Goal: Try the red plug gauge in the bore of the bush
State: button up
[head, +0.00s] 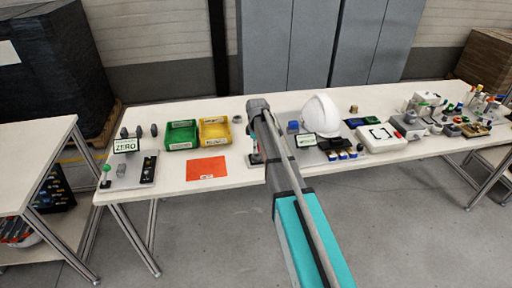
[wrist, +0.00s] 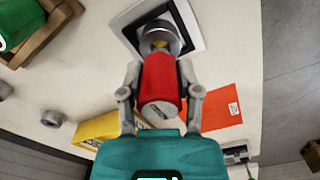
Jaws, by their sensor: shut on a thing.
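In the wrist view my gripper (wrist: 160,80) is shut on the red plug gauge (wrist: 159,82), one finger on each side of its red handle. The gauge's far end, with a small yellowish part, reaches to the grey metal bush (wrist: 163,33). The bush stands on a white pad with a black square frame (wrist: 190,22). The gauge's end overlaps the bush opening, and I cannot tell how far it is inside the bore. In the head view my arm covers most of the gripper, and the bush is hidden.
An orange sheet (head: 206,168) lies left of my arm, with a yellow bin (head: 215,131) and a green bin (head: 181,134) behind it. A white helmet shell (head: 321,115) and a small display (head: 306,140) stand close on the right. The table's front edge is near.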

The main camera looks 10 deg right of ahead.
jog(key=shift+r+p, duration=1.55)
jog(key=shift+r, duration=0.1)
jog(key=shift+r, duration=0.1)
